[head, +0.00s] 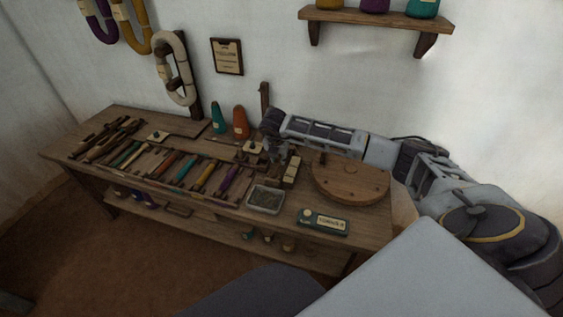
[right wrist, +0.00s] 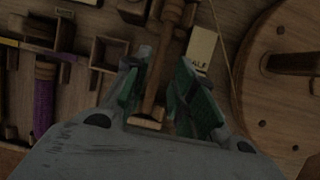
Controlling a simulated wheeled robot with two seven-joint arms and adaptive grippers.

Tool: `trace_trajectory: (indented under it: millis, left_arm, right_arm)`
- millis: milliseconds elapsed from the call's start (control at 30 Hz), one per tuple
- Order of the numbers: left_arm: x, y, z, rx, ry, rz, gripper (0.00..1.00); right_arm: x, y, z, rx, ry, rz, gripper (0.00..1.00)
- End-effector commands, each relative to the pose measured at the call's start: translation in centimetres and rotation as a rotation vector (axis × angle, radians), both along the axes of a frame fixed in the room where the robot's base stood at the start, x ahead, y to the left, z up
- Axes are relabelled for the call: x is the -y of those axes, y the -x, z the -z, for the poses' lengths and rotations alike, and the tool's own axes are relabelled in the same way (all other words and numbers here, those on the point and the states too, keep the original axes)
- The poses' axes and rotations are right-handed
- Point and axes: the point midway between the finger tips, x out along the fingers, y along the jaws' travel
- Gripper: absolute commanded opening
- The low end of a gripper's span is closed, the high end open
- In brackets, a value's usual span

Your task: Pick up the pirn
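Pirns wound in coloured thread lie in a divided wooden rack on the bench, among them a yellow one (head: 204,177) and a purple one (head: 229,180). The purple one also shows at the left of the right wrist view (right wrist: 45,95). My right gripper (head: 273,143) is over the bench's back, right of the rack. In the right wrist view its green-padded fingers (right wrist: 162,75) are apart. A slim wooden spindle-like piece (right wrist: 154,85) shows between them, with no clear contact; I cannot tell whether it is a bare pirn. My left gripper is not in view.
A grey tray (head: 266,197) and a labelled dark box (head: 322,221) are at the front edge. Teal and orange cones (head: 240,123) stand behind the rack. Wooden tools (head: 105,138) crowd the left end.

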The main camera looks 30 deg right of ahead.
Motion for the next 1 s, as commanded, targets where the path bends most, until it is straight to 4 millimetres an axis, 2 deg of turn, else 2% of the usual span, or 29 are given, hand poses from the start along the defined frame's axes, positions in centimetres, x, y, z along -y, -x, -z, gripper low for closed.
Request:
trace_trajectory:
  millis: [233,533,767,1000]
  left_arm:
    - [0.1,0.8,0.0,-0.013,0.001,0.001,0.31]
    - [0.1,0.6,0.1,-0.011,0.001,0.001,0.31]
    - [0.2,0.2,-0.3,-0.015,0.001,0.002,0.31]
    - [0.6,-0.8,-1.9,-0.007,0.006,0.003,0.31]
  right_arm:
    - [0.1,-0.1,0.5,0.0,0.0,-0.001,0.26]
    - [0.2,-0.2,0.8,0.0,0.0,-0.001,0.26]
    - [0.8,-0.8,2.9,-0.002,0.0,-0.001,0.26]
    - [1.4,-1.5,4.9,-0.002,0.0,-0.001,0.26]
